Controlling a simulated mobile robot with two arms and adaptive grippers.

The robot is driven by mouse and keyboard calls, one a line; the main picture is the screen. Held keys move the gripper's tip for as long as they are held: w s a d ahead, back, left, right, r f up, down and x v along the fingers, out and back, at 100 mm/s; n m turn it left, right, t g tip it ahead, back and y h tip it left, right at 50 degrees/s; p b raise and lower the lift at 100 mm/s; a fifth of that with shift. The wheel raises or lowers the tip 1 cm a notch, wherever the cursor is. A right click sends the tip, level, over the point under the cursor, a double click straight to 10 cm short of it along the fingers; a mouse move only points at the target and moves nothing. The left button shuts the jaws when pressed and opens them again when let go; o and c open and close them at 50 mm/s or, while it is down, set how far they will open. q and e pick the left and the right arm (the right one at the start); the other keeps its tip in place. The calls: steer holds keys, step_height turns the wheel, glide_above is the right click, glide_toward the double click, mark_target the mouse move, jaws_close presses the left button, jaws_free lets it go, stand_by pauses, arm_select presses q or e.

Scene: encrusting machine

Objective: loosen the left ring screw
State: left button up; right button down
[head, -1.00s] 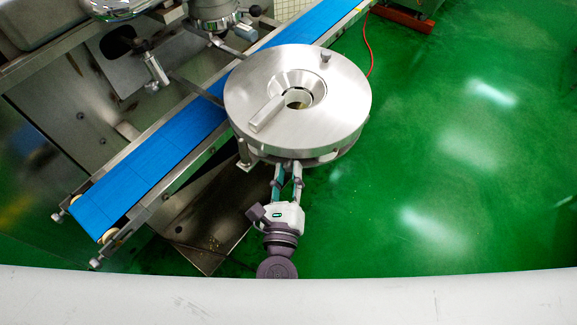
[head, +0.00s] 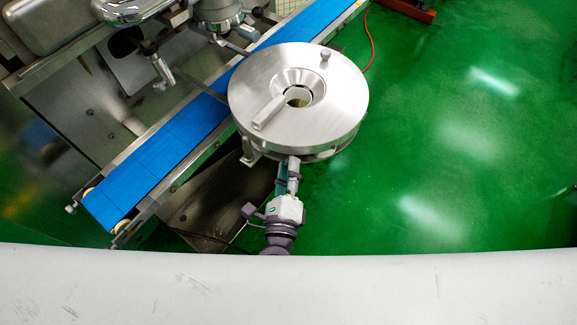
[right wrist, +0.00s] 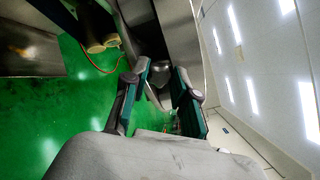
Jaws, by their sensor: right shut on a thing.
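The round steel disc unit (head: 345,105) of the machine stands in the middle of the head view, with a funnel-like opening and a flat bar on top. My right gripper (head: 288,165) reaches up to its front lower edge. In the right wrist view, my right gripper (right wrist: 161,75) has its two green-lined fingers on either side of a grey metal piece (right wrist: 156,76), apparently the left ring screw. It is shut on that piece. In the head view, the screw is hidden under the disc's rim and behind the fingers. My left gripper is in neither view.
A blue conveyor belt (head: 165,165) runs diagonally behind and left of the disc. A steel machine body (head: 75,95) stands beyond it. A thin red cable (head: 370,45) lies on the floor. The green floor (head: 460,160) to the right is clear.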

stand_by(0.3)
steer(key=c, duration=0.9)
jaws_free()
steer(key=s+a, duration=0.1)
steer(key=s, duration=1.1)
steer(key=shift+a+f, duration=0.1)
steer(key=shift+a, duration=0.05)
